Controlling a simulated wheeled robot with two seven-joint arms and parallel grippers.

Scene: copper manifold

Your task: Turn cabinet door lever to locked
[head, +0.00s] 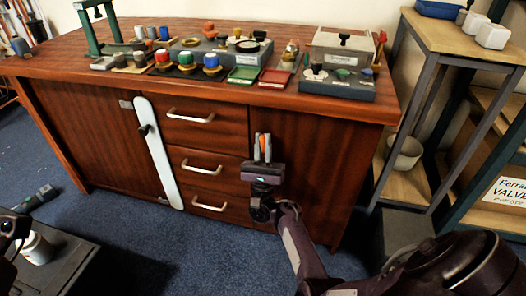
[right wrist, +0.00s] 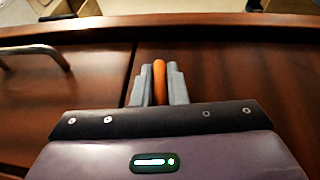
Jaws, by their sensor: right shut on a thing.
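My right gripper (head: 263,147) is upright in front of the right door (head: 315,165) of the wooden cabinet. Its grey fingers are shut on a slim orange piece (right wrist: 159,82), which looks like a lever handle. The fingers hide most of it, so its mount and exact angle cannot be told. On the left door (head: 95,140) is a long pale bar (head: 160,155), slightly tilted, with a dark knob near its upper part. A small metal catch (head: 126,104) sits beside its top.
Drawers with metal handles (head: 191,116) lie between the doors. The wooden worktop (head: 215,93) overhangs them and carries pots, trays and fixtures. A shelf rack (head: 425,110) stands close on the right. A dark low surface (head: 60,265) with a white cup is at the lower left.

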